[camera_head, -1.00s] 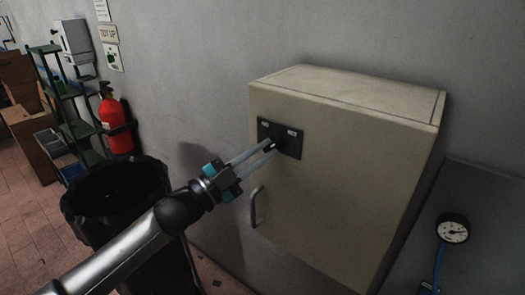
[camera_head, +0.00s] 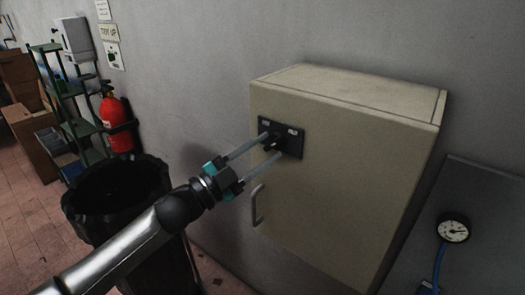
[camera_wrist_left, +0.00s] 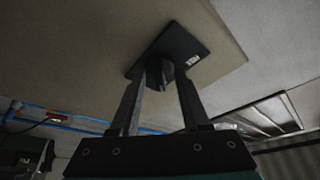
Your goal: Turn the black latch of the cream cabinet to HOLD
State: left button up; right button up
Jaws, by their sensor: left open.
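The cream cabinet (camera_head: 335,170) hangs on the grey wall with its door shut. A dark plate (camera_head: 294,143) with two small pale labels, too small to read, sits at the upper left of the door. The black latch (camera_head: 275,141) stands out from this plate. My left gripper (camera_head: 272,146) is open at the plate, one finger on each side of the latch. In the left wrist view the latch (camera_wrist_left: 160,72) shows between the spread fingertips, apparently not squeezed. Which label it points at cannot be told. My right gripper is not in view.
A grey handle (camera_head: 257,204) is on the door below my fingers. A black bin (camera_head: 115,200) stands under my left arm. A red extinguisher (camera_head: 117,122) and green shelf (camera_head: 75,110) are at left. A pressure gauge (camera_head: 453,229) is at lower right.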

pick_arm(q)
jog(key=b+v, duration=0.4)
jog(key=v, duration=1.1)
jog(key=shift+s, duration=0.15)
jog(key=shift+f, duration=0.1)
